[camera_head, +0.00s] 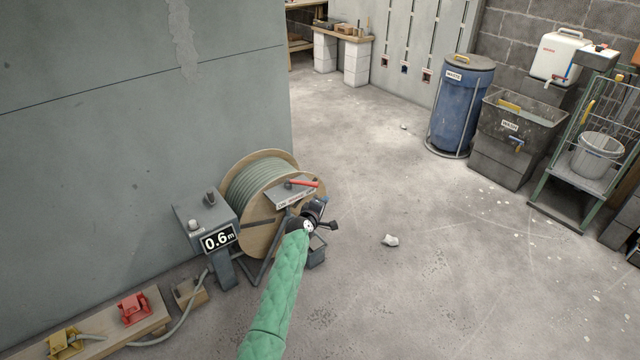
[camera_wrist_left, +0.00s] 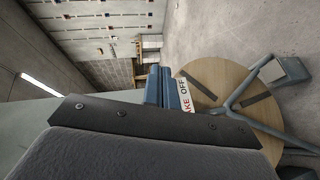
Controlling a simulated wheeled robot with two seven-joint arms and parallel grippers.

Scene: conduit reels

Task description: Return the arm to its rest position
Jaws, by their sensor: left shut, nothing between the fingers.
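My left arm, in a green quilted sleeve, reaches up from the bottom of the head view. Its gripper (camera_head: 320,212) is in front of the cable reel, by a labelled box with a red lever (camera_head: 304,183). In the left wrist view the blue fingers (camera_wrist_left: 160,80) are together with nothing between them. Behind them are a "BRAKE OFF" label (camera_wrist_left: 186,98) and the reel's wooden flange (camera_wrist_left: 215,75). The gripper looks apart from the lever, but contact is hard to judge. My right gripper is not in view.
The wooden reel (camera_head: 262,170) holds grey-green conduit beside the wall. A length counter (camera_head: 218,240) reads 0.6 m. A board (camera_head: 100,338) with red and yellow clamps lies lower left. A stone (camera_head: 390,240) lies on the floor. A blue bin (camera_head: 460,110) stands farther right; the middle floor is mostly clear.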

